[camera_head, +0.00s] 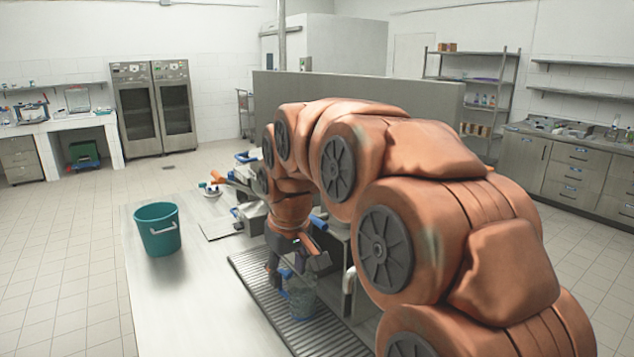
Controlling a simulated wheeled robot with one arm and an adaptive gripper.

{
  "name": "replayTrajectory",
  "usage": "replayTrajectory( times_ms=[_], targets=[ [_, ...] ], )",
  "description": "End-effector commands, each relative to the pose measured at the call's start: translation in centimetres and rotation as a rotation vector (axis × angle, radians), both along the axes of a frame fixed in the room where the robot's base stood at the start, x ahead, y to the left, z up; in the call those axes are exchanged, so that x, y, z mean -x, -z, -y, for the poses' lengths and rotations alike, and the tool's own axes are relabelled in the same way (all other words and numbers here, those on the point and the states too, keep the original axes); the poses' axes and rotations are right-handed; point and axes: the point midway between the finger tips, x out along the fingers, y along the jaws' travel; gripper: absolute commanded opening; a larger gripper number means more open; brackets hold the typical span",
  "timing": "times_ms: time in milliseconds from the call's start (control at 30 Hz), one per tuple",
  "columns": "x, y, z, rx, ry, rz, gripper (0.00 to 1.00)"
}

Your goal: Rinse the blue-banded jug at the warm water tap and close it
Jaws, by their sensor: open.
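My gripper (287,277) reaches down from my orange arm over the slatted drain grate (262,287). A clear jug (302,303) stands on the grate just below and beside the fingers; blue shows near its upper part. The gripper is open, with its fingers close to the jug's top; I cannot tell whether they touch it. A metal unit behind it carries a blue lever (318,222), and a bent metal spout (348,283) shows to the right. Which tap is warm water, and whether it runs, I cannot tell. My arm hides much of the unit.
A teal bucket (157,229) stands on the steel counter (190,305) to the left. Farther back lie a white bowl (211,191), an orange-handled item (217,177) and a flat metal plate (220,230). The counter's front left is clear.

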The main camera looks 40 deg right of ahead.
Motion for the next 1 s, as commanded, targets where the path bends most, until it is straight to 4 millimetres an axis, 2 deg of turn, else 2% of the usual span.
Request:
replayTrajectory(
  times_ms=[33,200,333,500,667,1000],
  targets=[
    [-1.6,-1.7,1.7,0.01,0.01,0.022,0.5],
    [-5.7,-5.7,7.4,0.058,0.035,0.1,0.5],
    [-7.6,-7.8,10.8,0.089,0.052,0.139,0.5],
    [-8.6,-9.2,13.2,0.113,0.065,0.168,0.5],
    [-9.0,-8.9,13.9,0.119,0.068,0.172,0.5],
    [-10.5,-5.0,14.6,0.116,0.067,0.165,0.5]
  ],
)
